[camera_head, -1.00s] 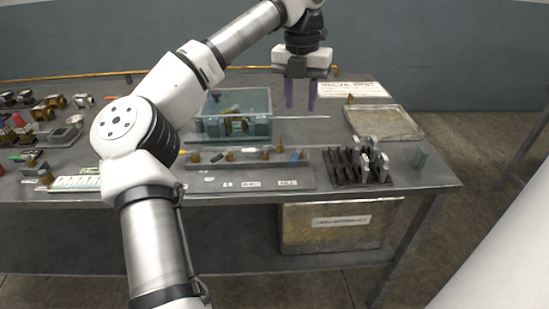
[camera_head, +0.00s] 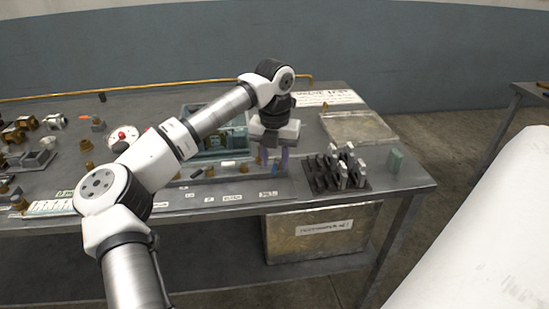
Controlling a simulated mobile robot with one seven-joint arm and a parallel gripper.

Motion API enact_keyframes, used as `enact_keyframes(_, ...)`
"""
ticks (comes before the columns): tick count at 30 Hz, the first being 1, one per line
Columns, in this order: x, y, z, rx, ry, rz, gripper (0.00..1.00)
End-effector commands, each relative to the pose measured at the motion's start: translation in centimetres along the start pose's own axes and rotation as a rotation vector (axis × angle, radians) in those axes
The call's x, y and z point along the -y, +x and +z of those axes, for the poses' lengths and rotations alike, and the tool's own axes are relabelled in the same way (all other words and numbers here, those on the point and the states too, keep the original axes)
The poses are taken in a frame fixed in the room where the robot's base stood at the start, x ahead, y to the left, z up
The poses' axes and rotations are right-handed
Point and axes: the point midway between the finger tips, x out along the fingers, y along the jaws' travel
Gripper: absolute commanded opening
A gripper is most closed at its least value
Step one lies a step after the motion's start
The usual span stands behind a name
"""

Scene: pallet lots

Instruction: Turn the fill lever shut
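My gripper (camera_head: 273,160) points down over the front right of the bench, with its two purple fingers apart. The space between them looks empty. Below it runs a low grey strip with brass fittings (camera_head: 243,168) and small coloured parts. A label that seems to read FILL (camera_head: 268,195) lies on the front panel just below the fingers. A small blue piece (camera_head: 254,189) sits close to that label. I cannot tell which part is the fill lever or how it is turned; the gripper may hide it. Contact between fingers and fittings cannot be made out.
A clear-walled tank (camera_head: 200,117) stands behind the strip, partly hidden by my arm. A dark slotted rack (camera_head: 320,175) with metal plates is close on the right.

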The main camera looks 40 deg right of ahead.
Motion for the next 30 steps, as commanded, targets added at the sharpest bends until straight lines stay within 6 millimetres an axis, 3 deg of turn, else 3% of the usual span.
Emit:
enact_keyframes(11, -0.02, 0.57, -0.01, 0.000, 0.000, 0.000, 0.33)
enact_keyframes(19, -0.01, 0.54, -0.01, 0.000, 0.000, 0.000, 0.00)
enact_keyframes(30, -0.20, 0.51, 0.00, 0.000, 0.037, 0.001, 0.00)
